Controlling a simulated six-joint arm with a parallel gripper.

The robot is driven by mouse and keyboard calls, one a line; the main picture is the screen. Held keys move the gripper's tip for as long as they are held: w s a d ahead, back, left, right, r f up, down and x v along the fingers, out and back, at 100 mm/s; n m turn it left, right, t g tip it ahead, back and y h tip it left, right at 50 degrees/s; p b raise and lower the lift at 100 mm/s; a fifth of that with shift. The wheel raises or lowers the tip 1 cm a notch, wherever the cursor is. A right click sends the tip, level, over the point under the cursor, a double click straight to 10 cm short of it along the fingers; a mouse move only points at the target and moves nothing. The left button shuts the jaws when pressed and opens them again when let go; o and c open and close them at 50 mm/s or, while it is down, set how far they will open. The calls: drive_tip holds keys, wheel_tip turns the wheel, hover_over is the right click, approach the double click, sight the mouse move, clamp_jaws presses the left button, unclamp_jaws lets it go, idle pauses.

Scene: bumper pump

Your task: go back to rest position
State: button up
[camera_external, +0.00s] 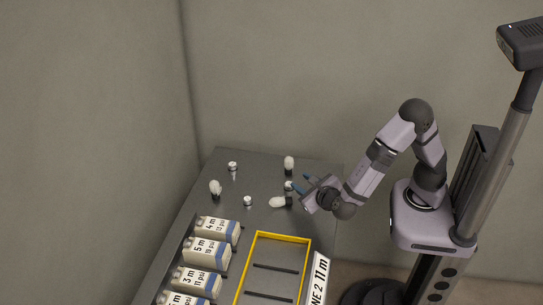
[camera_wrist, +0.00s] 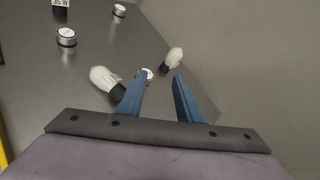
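My gripper (camera_external: 301,184) is over the back right part of the dark table (camera_external: 262,170). Its two blue fingers are apart with nothing between them, as the wrist view (camera_wrist: 161,85) also shows. Beyond the fingertips, a small white and silver round piece (camera_external: 289,186) is partly hidden; it shows between the fingers in the wrist view (camera_wrist: 148,74). A white bulb with a dark base (camera_external: 279,202) lies near the left finger, and another bulb (camera_external: 289,163) is farther back. I cannot tell the gripper's exact height above the table.
A third bulb (camera_external: 215,187) and small silver cylinders (camera_external: 233,167), (camera_external: 248,201) are on the table's back left. Several labelled cartons (camera_external: 207,252) line the left side. A yellow-framed tray (camera_external: 283,238) with dark bars is in front. Walls stand behind and left.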

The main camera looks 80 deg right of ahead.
drive_tip(key=s+d+m+g+p, duration=0.1)
drive_tip(key=s+d+g, duration=0.1)
drive_tip(key=s, duration=0.2)
drive_tip(key=s+d+m+g+p, duration=0.1)
drive_tip(key=s+d+g, duration=0.1)
drive_tip(key=s+d, duration=0.1)
drive_tip(key=s+d+m+g+p, duration=0.1)
drive_tip(key=s+d+m+g, duration=0.1)
drive_tip(key=s+d+g, duration=0.1)
drive_tip(key=shift+s+d+r+y, duration=0.15)
drive_tip(key=shift+s, duration=0.3)
drive_tip(key=shift+s+d+r+y, duration=0.1)
drive_tip(key=shift+s+y, duration=0.05)
drive_tip(key=shift+s, duration=0.3)
drive_tip(key=s+a+f+m+y+b, duration=0.25)
drive_tip(key=f+m+y+b, duration=0.4)
drive_tip(key=m, duration=0.65)
drive_tip(key=s+a+f+m+y+b, duration=0.2)
drive_tip(key=s+f+m+y+b, duration=0.2)
drive_tip(key=f+m+b, duration=0.55)
wheel_tip(320, 180, up, 20)
drive_tip(key=m+g+p, duration=0.1)
drive_tip(key=m+p, duration=0.2)
drive_tip(key=p, duration=2)
drive_tip(key=shift+w+a+r+p, duration=0.15)
drive_tip(key=shift+w+r+p, duration=0.05)
drive_tip(key=shift+p, duration=0.2)
drive_tip(key=shift+m+h, duration=0.25)
